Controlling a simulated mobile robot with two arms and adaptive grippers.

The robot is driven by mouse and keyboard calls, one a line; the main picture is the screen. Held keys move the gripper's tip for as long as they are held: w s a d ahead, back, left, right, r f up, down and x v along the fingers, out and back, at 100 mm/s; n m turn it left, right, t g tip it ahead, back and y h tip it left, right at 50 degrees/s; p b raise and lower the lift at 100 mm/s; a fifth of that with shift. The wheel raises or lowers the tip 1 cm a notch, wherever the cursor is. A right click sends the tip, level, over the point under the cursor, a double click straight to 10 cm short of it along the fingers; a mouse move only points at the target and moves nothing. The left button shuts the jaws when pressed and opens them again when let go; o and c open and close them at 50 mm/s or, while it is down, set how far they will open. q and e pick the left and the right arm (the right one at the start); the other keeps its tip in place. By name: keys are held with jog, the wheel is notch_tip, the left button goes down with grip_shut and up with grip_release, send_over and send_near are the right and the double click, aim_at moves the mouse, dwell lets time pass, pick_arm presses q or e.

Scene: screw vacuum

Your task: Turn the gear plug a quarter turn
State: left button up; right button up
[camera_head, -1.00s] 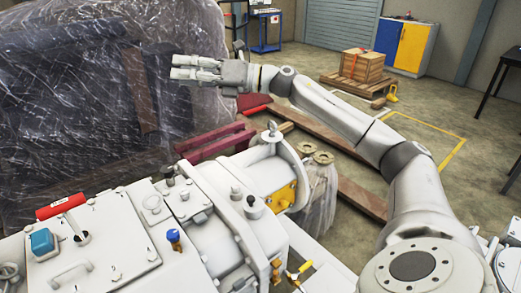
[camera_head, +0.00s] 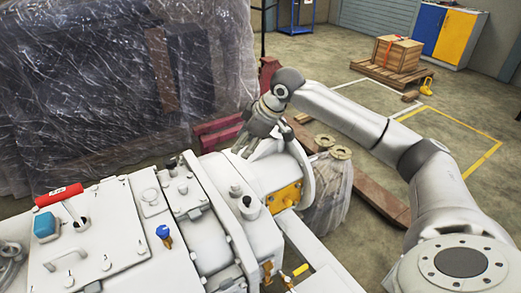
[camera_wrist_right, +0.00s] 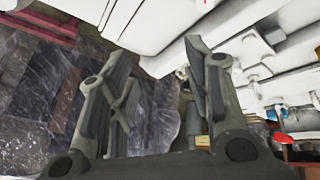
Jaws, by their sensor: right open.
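The white machine (camera_head: 215,225) fills the lower left of the head view. Several small plugs and fittings stand on its top, among them a dark-capped plug (camera_head: 247,203) and a pale plug (camera_head: 236,190). I cannot tell for sure which is the gear plug. My right gripper (camera_head: 240,150) points down above the far side of the machine, behind these fittings. It is open and empty; the wrist view shows its two fingers apart (camera_wrist_right: 160,50). Whether it touches the machine is unclear. My left gripper is not in view.
A red-handled lever (camera_head: 59,195) and a blue valve knob (camera_head: 164,233) stand on the machine. A plastic-wrapped load (camera_head: 110,90) stands behind it.

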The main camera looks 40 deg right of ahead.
aim_at(236, 184)
jog(key=s+a+f+g, duration=0.2)
jog(key=s, duration=0.2)
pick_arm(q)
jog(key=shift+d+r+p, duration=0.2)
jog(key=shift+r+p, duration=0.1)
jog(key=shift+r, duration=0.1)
pick_arm(e)
jog(key=shift+y, duration=0.4)
jog(key=x, duration=1)
jog(key=shift+s, duration=0.2)
jog(key=shift+c, duration=0.2)
grip_shut()
jog(key=shift+n+g+p, duration=0.3)
jog(key=shift+n+p, duration=0.15)
jog(key=shift+n, duration=0.25)
jog(key=shift+n+y, duration=0.4)
jog(key=shift+n, duration=0.5)
jog(key=shift+f+n+g, duration=0.15)
jog(key=shift+n+g, duration=0.55)
jog(key=shift+n, duration=0.3)
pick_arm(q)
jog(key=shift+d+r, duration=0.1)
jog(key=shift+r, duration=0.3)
pick_arm(e)
jog(key=n+g, duration=0.1)
jog(key=n, duration=0.2)
jog(key=shift+s+f, duration=0.1)
jog(key=shift+s, duration=0.05)
